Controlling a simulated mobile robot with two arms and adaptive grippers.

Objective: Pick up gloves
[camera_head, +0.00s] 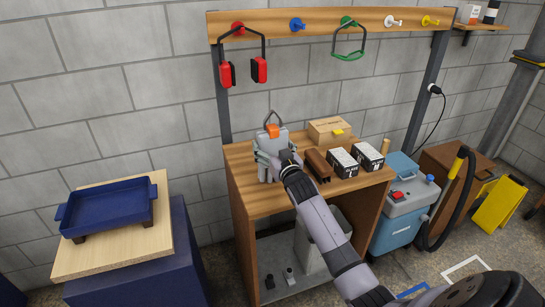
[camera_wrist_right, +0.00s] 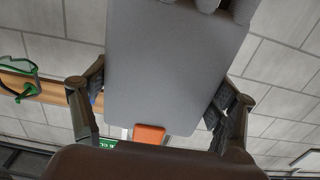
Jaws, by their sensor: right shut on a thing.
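The gloves (camera_head: 265,171) are light grey with an orange tab (camera_head: 272,131) and a thin dark loop at the top. They are upright over the back left part of the wooden workbench (camera_head: 262,201). My right gripper (camera_head: 272,154) is shut on them from the front and hides part of them. In the right wrist view the gloves (camera_wrist_right: 175,65) fill the middle, with one finger pad (camera_wrist_right: 90,75) on each side. I cannot tell whether the gloves touch the bench top. My left gripper is not in view.
Red ear muffs (camera_head: 259,70) and green goggles (camera_head: 349,55) hang from the peg rail (camera_head: 320,21). Boxes (camera_head: 343,162) and a brown block stand right of the gloves. A blue tray (camera_head: 108,206) sits on a board at left. A blue machine (camera_head: 398,228) stands at right.

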